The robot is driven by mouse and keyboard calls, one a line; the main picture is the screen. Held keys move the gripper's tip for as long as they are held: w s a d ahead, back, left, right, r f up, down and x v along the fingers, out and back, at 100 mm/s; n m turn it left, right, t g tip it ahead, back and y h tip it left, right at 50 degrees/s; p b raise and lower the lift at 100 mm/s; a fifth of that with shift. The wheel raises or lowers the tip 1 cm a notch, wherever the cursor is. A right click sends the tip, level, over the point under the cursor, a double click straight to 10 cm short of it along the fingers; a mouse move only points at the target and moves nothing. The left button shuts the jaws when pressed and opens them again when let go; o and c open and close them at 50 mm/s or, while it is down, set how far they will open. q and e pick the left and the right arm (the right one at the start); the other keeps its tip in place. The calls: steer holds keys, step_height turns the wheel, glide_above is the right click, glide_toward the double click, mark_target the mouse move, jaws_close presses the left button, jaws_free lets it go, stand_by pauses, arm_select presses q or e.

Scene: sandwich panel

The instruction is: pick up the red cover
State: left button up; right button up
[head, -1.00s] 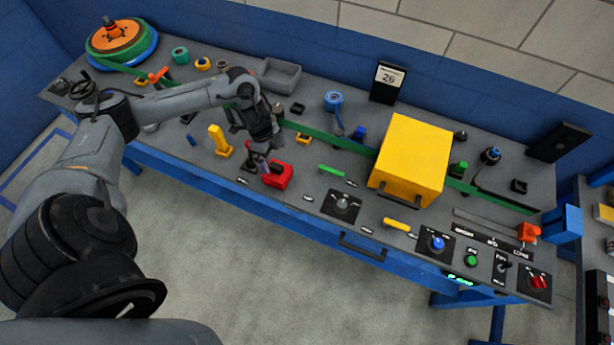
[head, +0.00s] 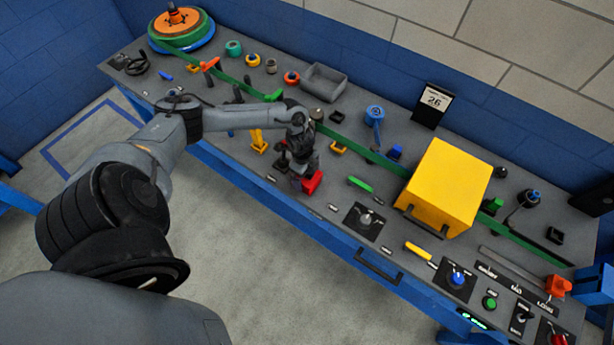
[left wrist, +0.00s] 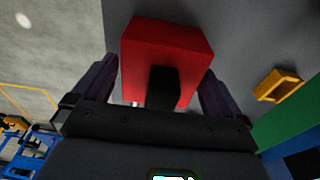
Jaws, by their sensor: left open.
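The red cover (head: 314,182) is a small red block near the front edge of the workbench panel. My left gripper (head: 296,178) is down at it and hides its left part in the head view. In the left wrist view the red cover (left wrist: 166,42) is between the two dark fingers of the left gripper (left wrist: 158,74), one on each side. A dark post or slot shows on the near side of the cover. The left gripper is open, with a gap visible at the fingers. My right gripper is not in view.
A yellow upright handle (head: 258,140) stands left of the gripper. A black plate with a knob (head: 365,220) and a green bar (head: 360,184) lie to the right. A large yellow box (head: 443,187) stands further right. A green strip (head: 345,145) runs behind.

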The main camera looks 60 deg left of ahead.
arm_select(q)
steer(key=shift+f, duration=0.3)
steer(key=c, duration=0.8)
steer(key=shift+r, duration=0.1)
